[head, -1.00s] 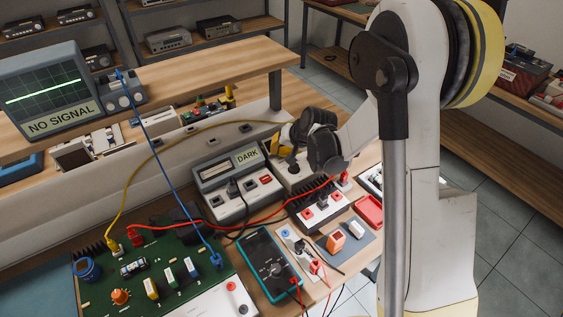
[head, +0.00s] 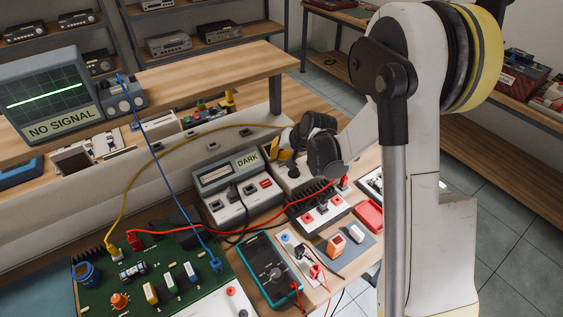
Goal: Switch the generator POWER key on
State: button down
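A grey and white box with a display and a sign reading DARK (head: 232,185) stands in the middle of the bench. Its front carries a few small keys, one of them red. To its right is a pale box with a black knob (head: 293,171); a yellow cable runs to its back. I cannot read which box or key is marked POWER. My gripper (head: 290,146) is over the back of the pale box, behind my dark wrist. Its fingertips are mostly hidden, so I cannot tell whether it is open or touching anything.
A green circuit board (head: 150,275) with cables lies at the front left. A teal multimeter (head: 270,270) and a finned black box with red terminals (head: 318,207) stand in front. A scope (head: 45,90) reading NO SIGNAL sits on the raised shelf (head: 210,85).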

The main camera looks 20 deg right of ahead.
aim_at(278, 161)
jog(key=shift+f, duration=0.1)
jog(key=shift+f+b, duration=0.4)
jog(key=shift+b, duration=0.15)
jog(key=shift+r, duration=0.5)
jog(key=shift+r+p, duration=2.25)
jog(key=shift+r, duration=0.75)
